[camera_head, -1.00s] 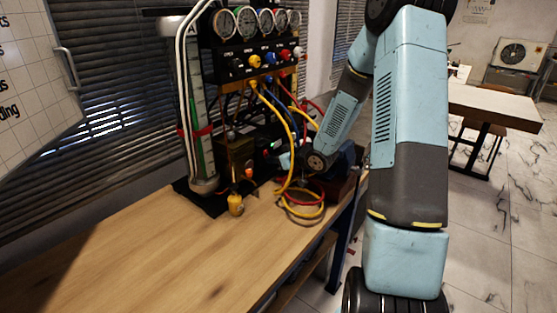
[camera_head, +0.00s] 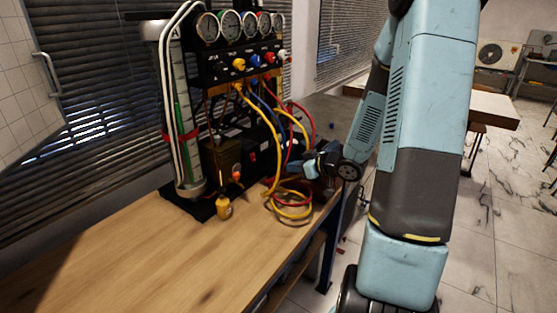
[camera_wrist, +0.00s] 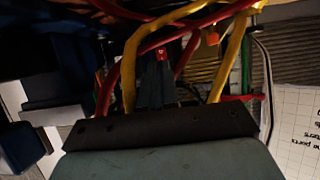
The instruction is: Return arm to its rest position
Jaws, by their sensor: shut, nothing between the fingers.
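My arm stands at the right of the head view, with its forearm reaching left and down to the bench's right end. My gripper (camera_head: 294,168) is beside the gauge rig (camera_head: 240,62), close to the yellow and red hoses (camera_head: 288,203). Its fingertips are small and partly lost among the hoses there. In the wrist view, the fingers of my gripper (camera_wrist: 160,78) are together and empty, with hoses around and above them. I cannot tell whether they touch a hose.
The wooden bench (camera_head: 170,255) is clear at front left. A small yellow object (camera_head: 224,208) stands by the rig's base. Window blinds (camera_head: 95,110) are behind. A pale table (camera_head: 492,106) stands at the back right, over open tiled floor.

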